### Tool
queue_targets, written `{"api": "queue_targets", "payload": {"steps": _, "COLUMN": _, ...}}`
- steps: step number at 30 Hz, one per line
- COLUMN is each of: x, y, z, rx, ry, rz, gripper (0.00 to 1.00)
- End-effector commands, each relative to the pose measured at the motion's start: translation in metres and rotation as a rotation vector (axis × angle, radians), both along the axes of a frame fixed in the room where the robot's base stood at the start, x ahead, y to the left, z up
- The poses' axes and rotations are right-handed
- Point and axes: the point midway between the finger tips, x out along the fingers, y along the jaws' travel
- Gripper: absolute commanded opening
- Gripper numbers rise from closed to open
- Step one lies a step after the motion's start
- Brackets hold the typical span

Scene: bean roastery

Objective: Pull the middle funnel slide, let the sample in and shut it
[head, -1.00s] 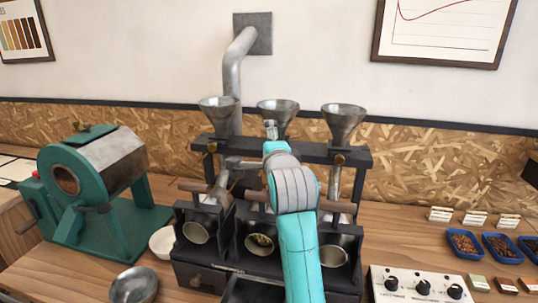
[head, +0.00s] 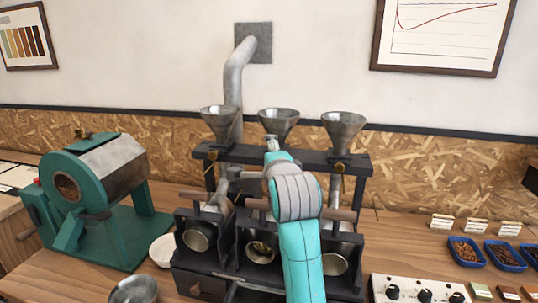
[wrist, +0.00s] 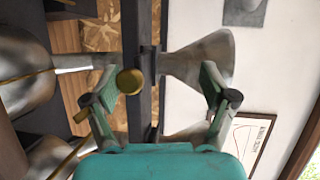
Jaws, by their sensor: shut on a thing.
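The middle metal funnel (head: 277,121) stands on the dark rack between two like funnels. In the head view my turquoise arm hides this knob and most of the middle tube, so how far the slide is out cannot be told. The middle roasting drum (head: 261,250) opens forward below and holds some beans.
Left (head: 221,121) and right (head: 343,126) funnels have their own brass knobs close beside my arm. Wooden handles stick out below. A green roaster (head: 105,190) stands left; a control box (head: 420,290) and blue bean trays (head: 466,250) stand right.

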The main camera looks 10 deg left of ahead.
Motion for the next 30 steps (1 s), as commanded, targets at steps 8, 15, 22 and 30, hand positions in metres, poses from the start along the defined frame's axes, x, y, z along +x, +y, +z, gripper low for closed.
{"api": "queue_targets", "payload": {"steps": 8, "x": -0.02, "y": -0.007, "z": 0.019, "rx": 0.016, "ry": -0.038, "rz": 0.001, "gripper": 0.57}}
{"api": "queue_targets", "payload": {"steps": 15, "x": -0.033, "y": -0.012, "z": 0.015, "rx": 0.013, "ry": -0.031, "rz": 0.001, "gripper": 0.51}}
{"api": "queue_targets", "payload": {"steps": 22, "x": -0.045, "y": -0.017, "z": 0.013, "rx": 0.011, "ry": -0.026, "rz": 0.001, "gripper": 0.51}}
{"api": "queue_targets", "payload": {"steps": 30, "x": -0.06, "y": -0.022, "z": 0.011, "rx": 0.01, "ry": -0.023, "rz": 0.001, "gripper": 0.51}}
